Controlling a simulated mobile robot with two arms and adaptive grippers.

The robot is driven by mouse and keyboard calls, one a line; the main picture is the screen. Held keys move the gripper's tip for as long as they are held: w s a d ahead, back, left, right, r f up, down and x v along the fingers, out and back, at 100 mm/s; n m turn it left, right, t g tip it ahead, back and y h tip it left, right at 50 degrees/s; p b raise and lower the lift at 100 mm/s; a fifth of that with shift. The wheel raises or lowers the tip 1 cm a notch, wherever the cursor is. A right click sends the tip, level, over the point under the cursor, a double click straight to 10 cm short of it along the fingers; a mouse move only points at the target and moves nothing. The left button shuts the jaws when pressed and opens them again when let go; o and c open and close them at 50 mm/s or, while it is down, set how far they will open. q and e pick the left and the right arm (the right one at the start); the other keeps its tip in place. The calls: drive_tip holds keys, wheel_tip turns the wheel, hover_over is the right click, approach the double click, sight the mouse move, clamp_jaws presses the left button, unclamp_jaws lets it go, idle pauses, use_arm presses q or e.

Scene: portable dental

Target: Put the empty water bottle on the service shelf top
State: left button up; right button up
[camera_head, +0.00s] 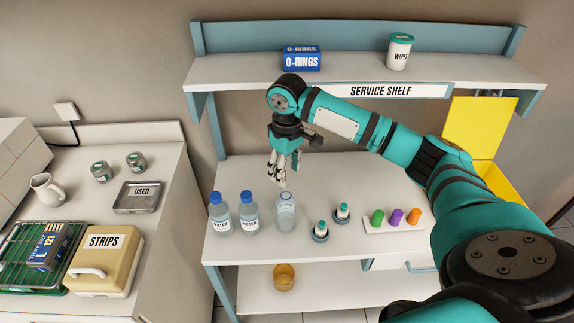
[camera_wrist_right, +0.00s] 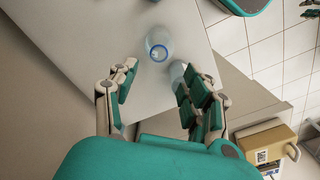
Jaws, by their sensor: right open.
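A capless, clear bottle (camera_head: 286,212) stands upright on the middle table of the shelf unit; it looks empty. Two water bottles with blue caps, one at the left (camera_head: 220,212) and one nearer (camera_head: 249,211), stand to its left. My right gripper (camera_head: 279,180) is open and empty, pointing down just above the capless bottle. In the right wrist view, the bottle's open blue-rimmed mouth (camera_wrist_right: 158,50) shows ahead of the parted fingers (camera_wrist_right: 158,88). Another bottle is partly hidden behind a finger there. The service shelf top (camera_head: 245,72) is above, behind my arm. My left gripper is not seen.
On the shelf top stand an O-rings box (camera_head: 301,59) and a wipes tub (camera_head: 399,52), with bare space around them. Two small teal-topped items and a rack of colored pieces (camera_head: 393,220) sit right of the bottles. A yellow bin (camera_head: 478,130) stands at right.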

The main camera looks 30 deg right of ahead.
drive_tip(key=shift+r, duration=1.45)
